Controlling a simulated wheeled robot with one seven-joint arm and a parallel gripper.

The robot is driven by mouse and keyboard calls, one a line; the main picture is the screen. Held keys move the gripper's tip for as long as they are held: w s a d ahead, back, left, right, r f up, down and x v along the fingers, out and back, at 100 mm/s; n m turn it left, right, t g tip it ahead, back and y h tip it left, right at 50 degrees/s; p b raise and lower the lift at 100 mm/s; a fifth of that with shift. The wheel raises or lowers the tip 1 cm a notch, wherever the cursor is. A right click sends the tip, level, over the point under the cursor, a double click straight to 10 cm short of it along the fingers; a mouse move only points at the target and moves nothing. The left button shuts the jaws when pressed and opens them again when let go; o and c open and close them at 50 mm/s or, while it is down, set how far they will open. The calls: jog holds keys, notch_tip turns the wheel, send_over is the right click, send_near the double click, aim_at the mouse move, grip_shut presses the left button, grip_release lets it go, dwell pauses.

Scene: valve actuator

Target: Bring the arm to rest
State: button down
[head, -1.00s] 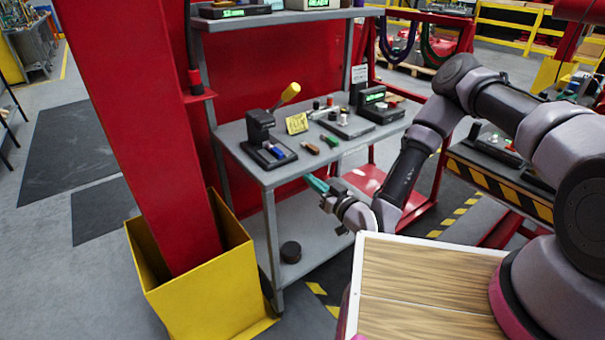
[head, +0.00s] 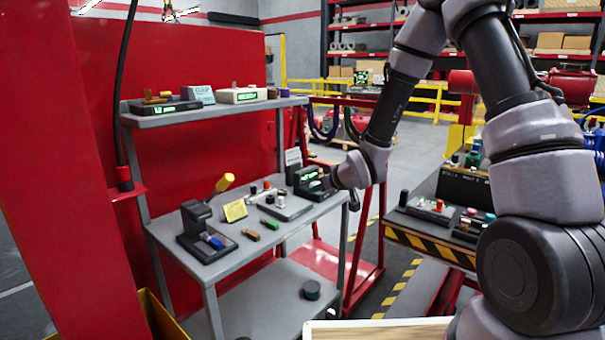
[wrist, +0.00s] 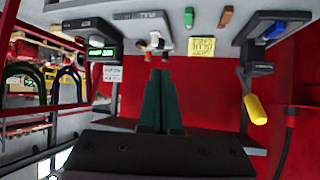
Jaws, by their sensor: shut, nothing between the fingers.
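My gripper shows in the wrist view (wrist: 158,78), its two dark green fingers together and empty. They point towards the red back panel (wrist: 215,105) and touch nothing that I can see. In the head view my arm bends over at upper right, and its wrist comes down at the right end of the grey workbench (head: 225,264). The fingers are hard to make out there. They appear near a black device with a green display (head: 308,181), and I cannot tell the gap. That device also shows at upper left in the wrist view (wrist: 103,50).
The bench holds a black lever press (head: 198,228) with a yellow handle, a yellow note (head: 235,210) and small tools. A shelf (head: 220,108) with instruments is above. A striped-edge table (head: 430,245) stands right. A red column (head: 65,190) is left.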

jog(key=s+d+r+m+h, duration=0.2)
jog(key=s+d+r+m, duration=0.15)
jog(key=d+r, duration=0.5)
jog(key=s+d+r+m+h, duration=0.2)
jog(key=s+d+r+h, duration=0.15)
jog(key=d+r, duration=0.45)
jog(key=s+d+r+m, duration=0.1)
jog(key=s+r, duration=0.2)
jog(key=s, duration=0.4)
jog(key=s+d+r+m+g, duration=0.1)
jog(key=s+d+r+m, duration=0.1)
jog(key=s+r, duration=0.2)
jog(key=s+d+r+m+g+y, duration=0.1)
jog(key=s+r+m, duration=0.1)
jog(key=s, duration=0.8)
jog(key=shift+d+r, duration=0.15)
jog(key=shift+r, duration=0.6)
